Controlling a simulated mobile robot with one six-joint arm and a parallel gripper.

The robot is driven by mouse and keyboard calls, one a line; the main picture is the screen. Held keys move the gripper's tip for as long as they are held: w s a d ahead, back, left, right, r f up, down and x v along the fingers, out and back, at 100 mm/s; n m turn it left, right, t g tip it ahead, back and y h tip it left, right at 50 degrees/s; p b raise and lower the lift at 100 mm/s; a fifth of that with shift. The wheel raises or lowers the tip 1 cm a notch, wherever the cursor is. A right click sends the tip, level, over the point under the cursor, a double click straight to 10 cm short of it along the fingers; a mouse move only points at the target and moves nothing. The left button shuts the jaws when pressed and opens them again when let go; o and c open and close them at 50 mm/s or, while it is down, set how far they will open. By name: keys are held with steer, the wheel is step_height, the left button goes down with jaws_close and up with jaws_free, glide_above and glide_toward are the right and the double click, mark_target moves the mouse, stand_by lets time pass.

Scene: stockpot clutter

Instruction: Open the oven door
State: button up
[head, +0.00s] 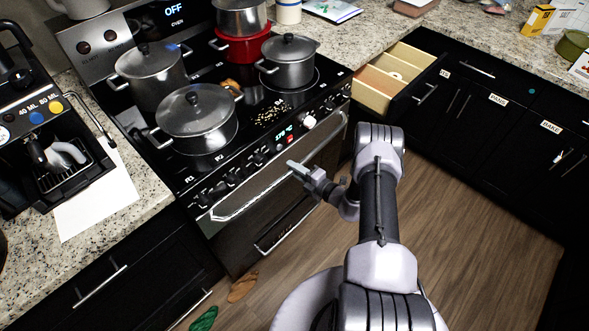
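The oven door (246,219) is the dark front of the stove below the knobs, and it looks closed. Its long silver handle (245,203) runs diagonally across the top of the door. My gripper (295,168) is at the handle, right of its middle, with the fingertips overlapping the bar in the picture. I cannot tell whether the fingers touch or enclose it, or how far apart they are. My wrist hides part of the oven front behind it.
Several pots, including a lidded pot (197,122), stand on the stovetop. An open drawer (392,77) juts out right of the stove. A green item (204,319) and a brown item (242,287) lie on the floor near the stove. Wooden floor (480,225) is clear at right.

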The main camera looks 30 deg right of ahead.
jaws_close()
stand_by(1.1)
